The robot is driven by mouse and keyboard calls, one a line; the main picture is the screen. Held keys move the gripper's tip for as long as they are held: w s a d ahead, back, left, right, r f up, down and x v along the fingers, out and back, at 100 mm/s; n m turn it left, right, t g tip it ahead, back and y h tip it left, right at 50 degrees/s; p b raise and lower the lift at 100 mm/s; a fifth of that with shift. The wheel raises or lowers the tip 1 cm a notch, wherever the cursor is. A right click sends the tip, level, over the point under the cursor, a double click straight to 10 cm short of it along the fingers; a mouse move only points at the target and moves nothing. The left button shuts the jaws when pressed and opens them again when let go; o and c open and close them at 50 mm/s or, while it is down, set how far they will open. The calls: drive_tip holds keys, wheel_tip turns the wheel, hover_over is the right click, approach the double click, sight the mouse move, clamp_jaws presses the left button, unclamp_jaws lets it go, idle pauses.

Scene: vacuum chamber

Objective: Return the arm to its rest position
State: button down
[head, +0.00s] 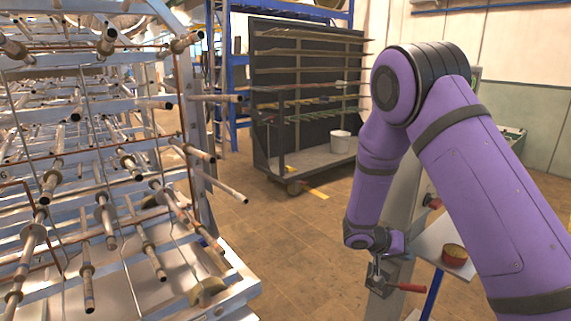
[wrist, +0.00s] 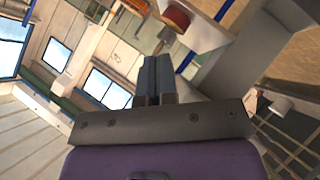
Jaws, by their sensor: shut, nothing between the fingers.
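My arm, purple with dark bands, is raised and bent on the right of the head view, its forearm hanging down. My gripper (head: 377,282) points down at the arm's lower end, in front of a grey post and beside a small white shelf (head: 447,245). In the wrist view my gripper (wrist: 153,62) shows its two dark fingers together, with nothing between them.
A large metal rack (head: 215,262) with many protruding rods fills the left. A dark wheeled cart (head: 262,95) with a white bucket (head: 340,141) stands behind. A round red-brown container (head: 454,255) sits on the shelf. Tiled floor (head: 290,240) is clear between rack and arm.

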drive_tip(key=s+r+n+y, duration=0.1)
drive_tip(key=s+r+y, duration=0.2)
drive_tip(key=s+r, duration=0.6)
drive_tip(key=s+r+y, duration=0.3)
drive_tip(key=s+r, duration=0.2)
drive_tip(key=r, duration=0.7)
drive_tip(key=s+a+r+n+t+y, duration=0.2)
drive_tip(key=s+r, duration=0.3)
drive_tip(key=s, duration=0.4)
drive_tip(key=s+a+r+n+t+y, duration=0.2)
drive_tip(key=s+r, duration=0.3)
drive_tip(key=s, duration=0.4)
drive_tip(key=shift+s+r+n+y, duration=0.2)
drive_tip(key=shift+n+y, duration=0.5)
drive_tip(key=shift+y, duration=0.2)
